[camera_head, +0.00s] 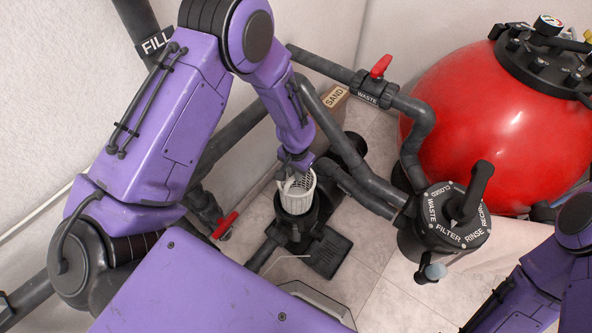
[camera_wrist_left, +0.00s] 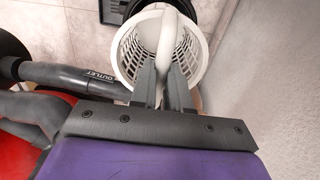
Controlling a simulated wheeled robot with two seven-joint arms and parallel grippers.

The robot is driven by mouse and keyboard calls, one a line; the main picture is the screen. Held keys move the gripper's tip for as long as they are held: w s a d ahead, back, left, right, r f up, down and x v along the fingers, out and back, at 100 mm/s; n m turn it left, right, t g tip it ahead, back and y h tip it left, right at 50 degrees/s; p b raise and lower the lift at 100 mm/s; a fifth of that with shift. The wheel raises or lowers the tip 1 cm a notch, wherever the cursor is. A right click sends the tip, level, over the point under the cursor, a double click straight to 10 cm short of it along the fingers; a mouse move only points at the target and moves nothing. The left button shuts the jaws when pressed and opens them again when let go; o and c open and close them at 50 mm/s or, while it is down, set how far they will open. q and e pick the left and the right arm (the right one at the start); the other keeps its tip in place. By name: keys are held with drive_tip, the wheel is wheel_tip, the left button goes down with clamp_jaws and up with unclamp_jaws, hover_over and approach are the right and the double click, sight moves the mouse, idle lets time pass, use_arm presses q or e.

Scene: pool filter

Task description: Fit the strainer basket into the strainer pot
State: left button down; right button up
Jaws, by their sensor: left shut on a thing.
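The white strainer basket (camera_head: 298,192) is upright over the mouth of the dark strainer pot (camera_head: 297,228) in the head view. Its upper part shows above the pot; whether its lower end is inside the pot I cannot tell for sure. My left gripper (camera_head: 293,174) is shut on the basket's handle at the top. In the left wrist view the fingers (camera_wrist_left: 162,85) close on the white handle, and the basket (camera_wrist_left: 130,58) shows its slotted wall around them. Part of the dark pot (camera_wrist_left: 205,10) shows beyond it. My right gripper is not in view; only part of the right arm shows.
Grey pipes run close behind the pot, one with a red-handled WASTE valve (camera_head: 381,66). A multiport valve (camera_head: 444,216) and a red filter tank (camera_head: 490,110) stand to the right. Another red valve handle (camera_head: 225,226) is left of the pot. A SAND box (camera_head: 334,97) stands behind.

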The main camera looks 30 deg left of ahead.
sight(297, 188)
use_arm(q)
wheel_tip(297, 188, down, 4)
drive_tip(key=shift+r+b, duration=0.1)
drive_tip(key=shift+b, duration=0.95)
idle(0.3)
drive_tip(key=shift+p, duration=0.3)
idle(0.3)
idle(0.4)
drive_tip(key=shift+f+b, duration=5.25)
drive_tip(key=shift+f, duration=2.85)
drive_tip(key=shift+r, duration=0.1)
